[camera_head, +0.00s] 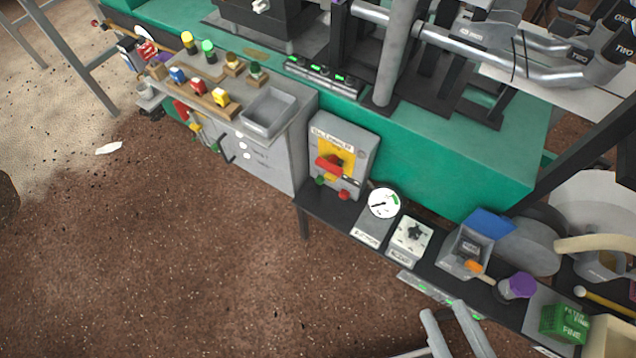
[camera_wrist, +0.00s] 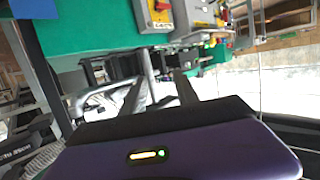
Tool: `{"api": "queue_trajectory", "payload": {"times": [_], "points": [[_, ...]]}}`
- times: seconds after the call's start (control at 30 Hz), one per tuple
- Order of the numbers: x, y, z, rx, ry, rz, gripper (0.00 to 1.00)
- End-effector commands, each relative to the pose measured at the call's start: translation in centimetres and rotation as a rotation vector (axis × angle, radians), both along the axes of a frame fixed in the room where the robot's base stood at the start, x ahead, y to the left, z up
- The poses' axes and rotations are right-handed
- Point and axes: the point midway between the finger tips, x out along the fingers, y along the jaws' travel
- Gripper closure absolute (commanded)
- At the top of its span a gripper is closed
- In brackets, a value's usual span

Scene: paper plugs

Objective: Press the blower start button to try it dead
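A grey switch box (camera_head: 343,146) with a label along its top, too blurred to read surely, stands against the green machine base. It has a yellow plate and a red rotary handle (camera_head: 328,166). Below are a green button (camera_head: 320,181) and a red button (camera_head: 344,195). A grey box with a yellow plate and red part, apparently the same one, shows at the top of the wrist view (camera_wrist: 155,14). My gripper (camera_head: 446,312) is at the bottom of the head view, right of and below the box, touching nothing visible. Its two fingers (camera_wrist: 168,76) are apart and empty.
A dark shelf carries a round white gauge (camera_head: 383,203), a dial box (camera_head: 410,239), a grey box with a blue lid (camera_head: 490,223) and a purple-topped jar (camera_head: 520,286). A grey cabinet (camera_head: 265,155) stands left of the switch box.

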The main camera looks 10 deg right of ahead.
Motion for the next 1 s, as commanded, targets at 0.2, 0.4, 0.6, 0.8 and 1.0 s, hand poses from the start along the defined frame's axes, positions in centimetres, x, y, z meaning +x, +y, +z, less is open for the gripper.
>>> {"api": "queue_trajectory", "payload": {"times": [0.2, 0.4, 0.6, 0.8, 1.0], "points": [[0.00, 0.00, 0.00, 0.000, 0.000, 0.000, 0.64], [0.00, 0.00, 0.00, 0.000, 0.000, 0.000, 1.00], [0.00, 0.00, 0.00, 0.000, 0.000, 0.000, 1.00], [0.00, 0.00, 0.00, 0.000, 0.000, 0.000, 1.00], [0.00, 0.00, 0.00, 0.000, 0.000, 0.000, 1.00]]}}
